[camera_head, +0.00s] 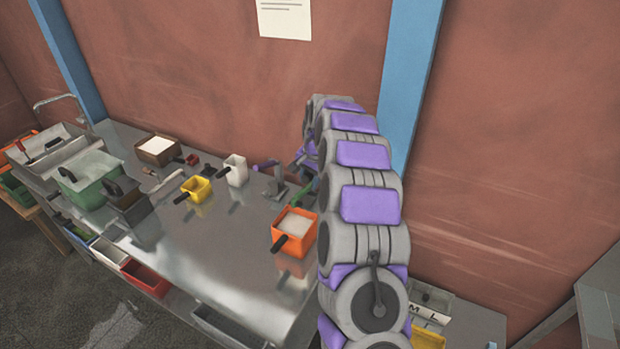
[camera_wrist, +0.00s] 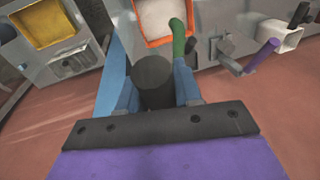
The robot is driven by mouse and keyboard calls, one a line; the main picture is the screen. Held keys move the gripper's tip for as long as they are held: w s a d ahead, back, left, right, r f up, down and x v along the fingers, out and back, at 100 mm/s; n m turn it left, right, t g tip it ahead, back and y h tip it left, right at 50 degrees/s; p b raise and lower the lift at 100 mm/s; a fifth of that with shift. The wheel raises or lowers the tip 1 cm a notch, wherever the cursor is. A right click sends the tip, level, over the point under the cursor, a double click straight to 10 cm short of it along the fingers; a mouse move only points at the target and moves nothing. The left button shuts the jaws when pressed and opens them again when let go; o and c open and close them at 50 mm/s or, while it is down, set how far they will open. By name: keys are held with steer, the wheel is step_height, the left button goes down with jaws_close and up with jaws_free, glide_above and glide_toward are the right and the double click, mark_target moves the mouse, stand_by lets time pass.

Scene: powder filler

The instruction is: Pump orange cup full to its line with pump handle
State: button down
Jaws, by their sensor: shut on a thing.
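The orange cup (camera_head: 308,240) stands on the metal table just left of my arm, with white powder inside and a dark handle toward the front left. In the wrist view its orange rim (camera_wrist: 152,43) shows at the top. A green spout (camera_wrist: 178,38) reaches to the cup's edge there. My gripper (camera_wrist: 156,92) is shut, its blue fingers on either side of a dark round pump handle (camera_wrist: 155,72). In the head view the fingers and handle are mostly hidden behind my arm. I cannot make out the cup's fill line.
A purple-handled lever (camera_wrist: 262,55) stands beside the cup. A white cup (camera_head: 236,170), a yellow cup (camera_head: 197,189) and a brown box (camera_head: 157,150) stand farther left. Green and dark bins crowd the left end. The table's middle is clear; a wall runs behind.

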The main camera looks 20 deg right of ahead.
step_height(320, 180, down, 9)
steer(key=t+h+b, duration=0.3)
steer(key=h+b, duration=0.1)
steer(key=b, duration=0.4)
steer(key=shift+f+n+b, duration=0.2)
steer(key=shift+n+b, duration=0.1)
steer(key=shift+b, duration=0.05)
steer(key=shift+w+d, duration=0.1)
steer(key=c, duration=0.8)
jaws_free()
steer(key=shift+r, duration=0.1)
steer(key=shift+c, duration=0.2)
steer(key=shift+r, duration=0.1)
steer(key=v, duration=1.7)
steer(key=shift+s, duration=0.3)
